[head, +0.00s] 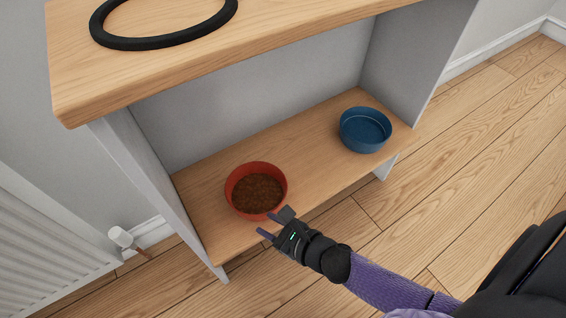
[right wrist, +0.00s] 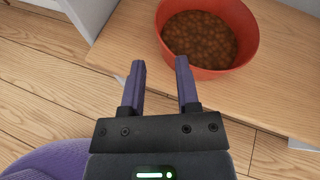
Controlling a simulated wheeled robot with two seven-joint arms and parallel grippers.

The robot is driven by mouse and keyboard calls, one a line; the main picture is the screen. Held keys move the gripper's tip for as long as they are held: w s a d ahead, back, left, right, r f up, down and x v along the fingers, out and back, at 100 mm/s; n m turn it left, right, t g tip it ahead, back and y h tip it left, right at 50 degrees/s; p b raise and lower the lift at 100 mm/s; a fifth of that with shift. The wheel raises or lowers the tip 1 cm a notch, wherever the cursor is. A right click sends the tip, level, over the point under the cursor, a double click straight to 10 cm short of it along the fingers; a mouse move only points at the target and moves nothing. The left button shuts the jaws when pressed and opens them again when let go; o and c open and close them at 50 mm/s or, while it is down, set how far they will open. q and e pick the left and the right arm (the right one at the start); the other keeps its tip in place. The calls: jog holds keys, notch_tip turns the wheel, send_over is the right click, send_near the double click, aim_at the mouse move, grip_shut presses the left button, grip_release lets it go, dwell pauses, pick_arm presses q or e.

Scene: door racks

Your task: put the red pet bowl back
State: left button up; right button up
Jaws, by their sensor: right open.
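The red pet bowl (head: 256,190) holds brown kibble and stands upright on the left part of the low wooden shelf (head: 310,150). My right gripper (head: 275,223) is at the bowl's front side, over the shelf's front edge. In the right wrist view the red bowl (right wrist: 212,38) lies just beyond the fingertips (right wrist: 160,65). The fingers are apart with nothing between them. The right fingertip looks close to the bowl's rim; I cannot tell whether it touches. My left gripper does not show.
A blue bowl (head: 365,130) stands on the right part of the same shelf. A black ring (head: 165,42) lies on the wooden top above. Grey side panels close the shelf's ends. A radiator (head: 50,250) with a white valve (head: 122,237) stands at left. The floor in front is clear.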

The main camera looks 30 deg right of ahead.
jog(key=s+d+f+m+g+h, duration=0.2)
jog(key=s+d+f+m+g, duration=0.1)
jog(key=s+f+m, duration=0.45)
jog(key=s+d+f+m+g+h, duration=0.1)
jog(key=s+d+f+m+g, duration=0.2)
jog(key=s+m, duration=0.6)
jog(key=s+d+f+m+g+h, duration=0.25)
jog(key=s+f+m, duration=0.4)
jog(key=s, duration=0.35)
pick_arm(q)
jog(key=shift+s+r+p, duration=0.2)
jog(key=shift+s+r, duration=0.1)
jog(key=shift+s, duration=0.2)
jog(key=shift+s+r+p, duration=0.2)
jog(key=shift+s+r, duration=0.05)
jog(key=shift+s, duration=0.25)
pick_arm(e)
jog(key=s+m+g, duration=0.7)
jog(key=s+m, duration=0.9)
jog(key=s, duration=0.6)
jog(key=shift+d+m+g, duration=0.15)
jog(key=shift+m+g, duration=0.15)
jog(key=shift+g, duration=0.05)
jog(key=shift+w, duration=0.1)
